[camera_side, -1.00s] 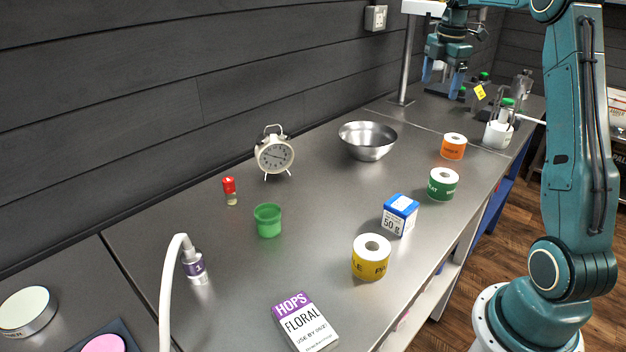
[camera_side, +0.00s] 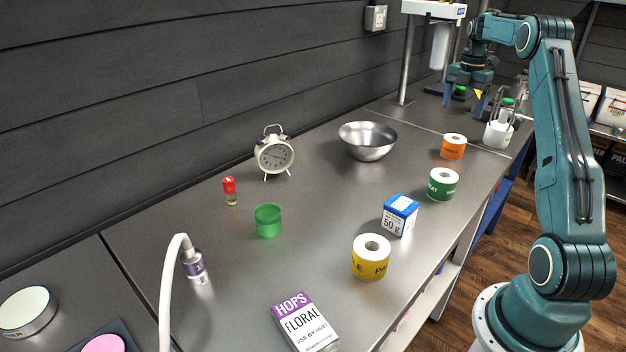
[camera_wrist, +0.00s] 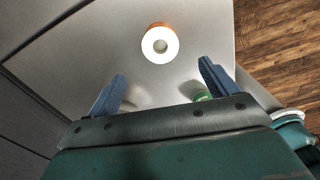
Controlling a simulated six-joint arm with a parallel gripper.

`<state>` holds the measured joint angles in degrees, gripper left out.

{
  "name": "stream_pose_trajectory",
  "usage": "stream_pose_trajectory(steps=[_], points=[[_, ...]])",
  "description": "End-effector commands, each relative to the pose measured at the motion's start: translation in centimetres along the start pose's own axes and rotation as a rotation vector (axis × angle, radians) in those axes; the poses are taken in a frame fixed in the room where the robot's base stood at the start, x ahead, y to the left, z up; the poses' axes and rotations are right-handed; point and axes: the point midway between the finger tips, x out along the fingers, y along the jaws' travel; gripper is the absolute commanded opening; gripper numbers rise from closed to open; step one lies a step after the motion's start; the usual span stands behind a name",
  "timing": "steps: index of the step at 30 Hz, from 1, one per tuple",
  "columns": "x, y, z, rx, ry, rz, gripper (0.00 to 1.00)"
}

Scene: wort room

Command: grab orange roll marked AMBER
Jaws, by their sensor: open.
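The orange roll (camera_side: 453,147) stands upright near the right edge of the bench in the side view; its marking is too small to read. In the wrist view the orange roll (camera_wrist: 160,28) shows from above, with a white ring and an open core. My gripper (camera_side: 464,102) is open and empty, above and beyond the roll in the side view. In the wrist view my gripper's (camera_wrist: 162,70) two blue fingers are spread, with the roll ahead, between their lines and not touching.
A green roll (camera_side: 442,184) and a yellow roll (camera_side: 371,257) stand nearer the camera. A steel bowl (camera_side: 367,141) is left of the orange roll. A white holder (camera_side: 497,134) with a green-capped bottle stands to its right. Bare bench surrounds the orange roll.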

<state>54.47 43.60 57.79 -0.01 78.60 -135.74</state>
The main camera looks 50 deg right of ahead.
Motion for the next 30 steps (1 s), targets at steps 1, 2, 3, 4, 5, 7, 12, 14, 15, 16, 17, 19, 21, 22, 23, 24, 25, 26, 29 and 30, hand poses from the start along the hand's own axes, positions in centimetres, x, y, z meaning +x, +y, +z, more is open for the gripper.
stream_pose_trajectory(steps=[1, 2, 3, 4, 5, 7, 12, 14, 15, 16, 17, 19, 21, 22, 23, 24, 25, 26, 29, 30], points=[[0.7, 0.0, -0.1, 0.0, 0.003, -0.003, 0.86], [1.1, -0.1, -0.1, 0.0, 0.003, -0.003, 0.86], [1.6, -0.1, -0.1, 0.0, 0.003, -0.003, 0.86], [2.1, -0.1, -0.1, 0.0, 0.003, -0.003, 0.86], [2.6, 0.0, -0.1, 0.0, 0.003, -0.003, 0.86], [3.7, 0.0, -0.1, 0.0, 0.003, -0.003, 0.86], [6.0, 0.0, -0.1, 0.001, 0.002, -0.002, 0.86], [6.5, 0.0, -0.1, 0.001, 0.001, -0.001, 0.86], [6.8, 0.0, -0.1, 0.001, 0.001, -0.001, 0.86], [7.0, 0.0, -0.1, 0.001, 0.001, -0.001, 0.86], [7.1, 0.0, -0.1, 0.001, 0.001, -0.001, 0.86], [7.3, 0.0, -0.1, 0.001, 0.001, -0.001, 0.86], [7.3, 0.0, -0.1, 0.001, 0.001, -0.001, 0.86], [7.3, 0.0, -0.1, 0.001, 0.0, 0.0, 0.86], [7.3, 0.0, -0.1, 0.001, 0.0, 0.0, 0.86], [7.3, 0.0, -0.1, 0.001, 0.001, -0.001, 0.86], [7.4, 0.0, -0.1, 0.001, 0.001, -0.001, 0.86], [7.5, 0.0, -0.1, 0.001, 0.001, -0.001, 0.86], [8.1, -0.1, -0.1, 0.001, 0.001, -0.001, 0.86], [8.5, -0.1, -0.1, 0.001, 0.001, -0.001, 0.86]])
